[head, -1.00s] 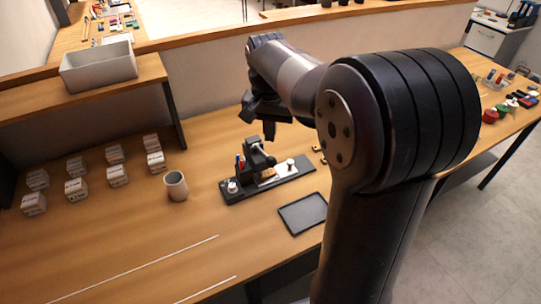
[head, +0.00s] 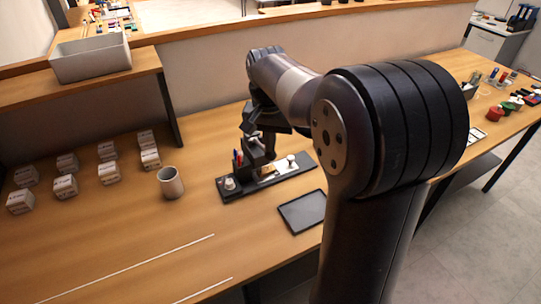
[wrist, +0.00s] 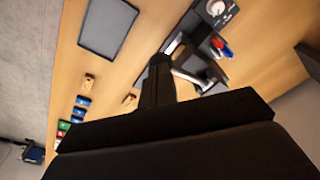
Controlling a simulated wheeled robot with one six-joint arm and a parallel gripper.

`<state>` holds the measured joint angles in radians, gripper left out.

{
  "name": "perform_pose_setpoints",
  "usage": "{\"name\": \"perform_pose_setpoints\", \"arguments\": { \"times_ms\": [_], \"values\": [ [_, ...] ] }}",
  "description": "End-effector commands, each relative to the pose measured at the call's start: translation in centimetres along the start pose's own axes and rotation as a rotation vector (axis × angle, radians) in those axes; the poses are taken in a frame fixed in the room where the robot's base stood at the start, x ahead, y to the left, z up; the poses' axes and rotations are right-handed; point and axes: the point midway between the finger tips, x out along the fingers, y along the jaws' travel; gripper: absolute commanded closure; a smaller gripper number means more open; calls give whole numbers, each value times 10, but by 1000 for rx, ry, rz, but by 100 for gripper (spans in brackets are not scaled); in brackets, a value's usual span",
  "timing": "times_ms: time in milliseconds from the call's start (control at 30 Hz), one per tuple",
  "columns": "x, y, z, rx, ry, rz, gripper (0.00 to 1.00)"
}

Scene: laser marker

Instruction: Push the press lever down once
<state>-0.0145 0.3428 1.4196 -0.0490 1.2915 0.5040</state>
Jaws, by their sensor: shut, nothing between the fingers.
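The dark marking press (head: 252,160) stands on a long black base plate (head: 288,173) on the wooden table. In the wrist view, a pale metal lever (wrist: 187,77) shows beside the fingertips. My gripper (head: 247,128) is over the press, pointing down, with its fingers closed and empty. In the wrist view, the closed fingers (wrist: 159,62) reach toward the press and overlap part of it. I cannot tell whether they touch the lever. The lever's far end is partly hidden.
A grey cup (head: 170,184) and several white boxes (head: 66,187) stand left of the press. A dark flat tray (head: 304,212) lies in front of it. A grey bin (head: 90,60) sits on the raised shelf. The table's front left is mostly clear.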

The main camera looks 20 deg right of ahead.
Motion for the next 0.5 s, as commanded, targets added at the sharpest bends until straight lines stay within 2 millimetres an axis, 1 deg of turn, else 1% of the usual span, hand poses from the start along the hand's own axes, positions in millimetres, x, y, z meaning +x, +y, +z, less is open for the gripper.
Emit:
{"name": "perform_pose_setpoints", "arguments": {
  "times_ms": [333,500],
  "values": [
    [1,0,0,0,0,0,100],
    [16,0,2,0,-1,1,100]
  ]
}}
